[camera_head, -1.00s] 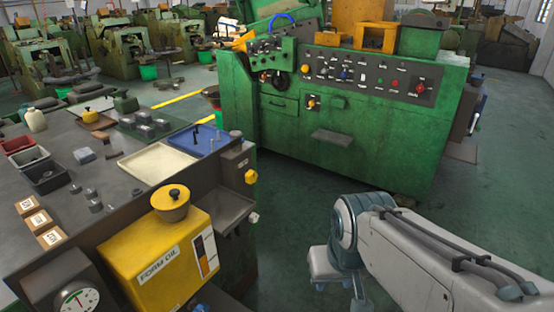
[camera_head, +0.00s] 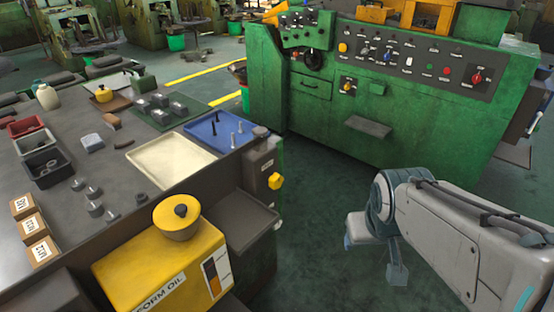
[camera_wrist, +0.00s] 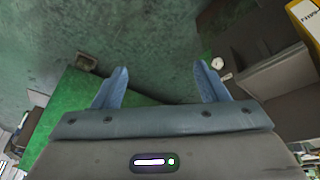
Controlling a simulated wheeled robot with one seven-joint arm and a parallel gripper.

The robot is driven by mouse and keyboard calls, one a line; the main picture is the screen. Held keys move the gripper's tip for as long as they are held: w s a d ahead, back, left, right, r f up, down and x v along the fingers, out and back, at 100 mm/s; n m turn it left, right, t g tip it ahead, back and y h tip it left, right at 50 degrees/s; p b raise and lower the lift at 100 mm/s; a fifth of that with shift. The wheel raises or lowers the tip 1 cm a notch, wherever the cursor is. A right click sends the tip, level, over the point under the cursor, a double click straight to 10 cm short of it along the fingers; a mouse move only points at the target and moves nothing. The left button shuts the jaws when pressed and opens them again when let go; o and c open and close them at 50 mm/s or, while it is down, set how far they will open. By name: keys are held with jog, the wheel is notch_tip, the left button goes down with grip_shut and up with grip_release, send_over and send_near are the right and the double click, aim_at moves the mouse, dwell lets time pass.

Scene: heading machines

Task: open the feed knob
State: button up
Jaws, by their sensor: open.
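No knob label is readable, so I cannot tell which is the feed knob. Another yellow knob (camera_head: 275,181) is on the side of the grey bench, beside a small box. My gripper (camera_wrist: 162,86) is open, with two blue fingers apart and nothing between them. It hangs low over the floor in front of the green machine, apart from every knob.
The grey bench (camera_head: 120,200) fills the left, with a cream tray (camera_head: 170,160), a blue tray (camera_head: 222,133) and several small parts. A yellow oil box (camera_head: 150,260) stands at its front. A ledge (camera_head: 368,128) juts from the machine. Green floor (camera_head: 320,210) between is clear.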

jog(key=w+d+f+n+t+b, duration=0.1)
jog(key=w+n+t, duration=0.1)
jog(key=w, duration=0.4)
jog(key=w+d+f+n+t+b, duration=0.1)
jog(key=w+d+f+n, duration=0.1)
jog(key=w, duration=0.3)
jog(key=n+t+y+b, duration=0.4)
jog(key=n+y, duration=1.1)
jog(key=n, duration=0.1)
send_near(278, 183)
jog(key=p+x, duration=0.2)
jog(key=x, duration=0.8)
jog(key=shift+w+a+r, duration=0.1)
jog(key=shift+w+a, duration=0.1)
jog(key=shift+a, duration=0.1)
jog(key=c, duration=1)
